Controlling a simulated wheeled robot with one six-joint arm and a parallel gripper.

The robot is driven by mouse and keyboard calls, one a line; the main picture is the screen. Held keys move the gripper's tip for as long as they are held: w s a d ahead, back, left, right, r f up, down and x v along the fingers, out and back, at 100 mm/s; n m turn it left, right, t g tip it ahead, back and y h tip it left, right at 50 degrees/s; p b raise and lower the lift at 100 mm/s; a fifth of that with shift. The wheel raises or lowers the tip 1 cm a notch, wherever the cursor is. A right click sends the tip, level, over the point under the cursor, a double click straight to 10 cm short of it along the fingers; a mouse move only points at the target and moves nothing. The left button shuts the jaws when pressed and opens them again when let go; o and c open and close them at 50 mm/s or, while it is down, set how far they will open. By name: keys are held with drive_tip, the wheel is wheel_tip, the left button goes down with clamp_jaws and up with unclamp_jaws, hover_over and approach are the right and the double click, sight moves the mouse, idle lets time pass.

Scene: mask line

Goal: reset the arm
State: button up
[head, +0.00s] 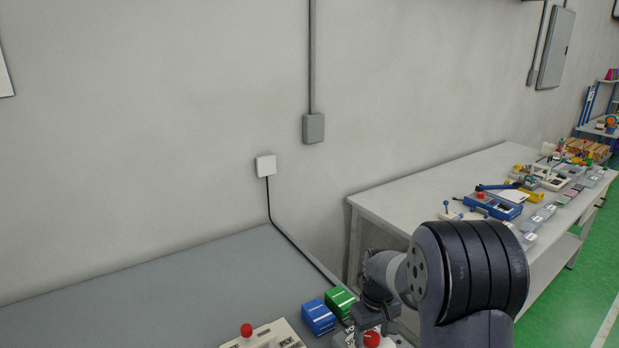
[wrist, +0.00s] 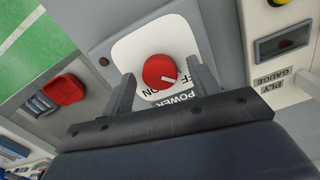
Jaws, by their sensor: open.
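My gripper (wrist: 163,90) is open in the wrist view. Its two fingers stand on either side of a red power knob (wrist: 160,71) on a white plate marked ON, OFF and POWER. I cannot tell whether either finger touches the knob. In the head view my arm (head: 450,275) reaches over the right part of the near grey table, and the red knob (head: 372,338) shows at the bottom edge. The fingertips are hard to make out in that view.
A blue box (head: 318,318) and a green box (head: 340,301) stand just left of my arm. A panel with a red button (head: 246,330) is further left. A PLY GAUGE unit (wrist: 285,50) is beside the knob. The left of the grey table (head: 150,290) is clear.

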drive_tip(key=m+p, duration=0.1)
drive_tip(key=m, duration=0.3)
drive_tip(key=m+p, duration=0.1)
drive_tip(key=m, duration=0.2)
drive_tip(key=shift+m, duration=0.4)
drive_tip(key=m+p, duration=0.2)
drive_tip(key=m, duration=0.2)
drive_tip(key=shift+r, duration=0.1)
drive_tip(key=m+p, duration=0.2)
drive_tip(key=m, duration=0.2)
drive_tip(key=shift+w+r, duration=0.1)
drive_tip(key=shift+r, duration=0.7)
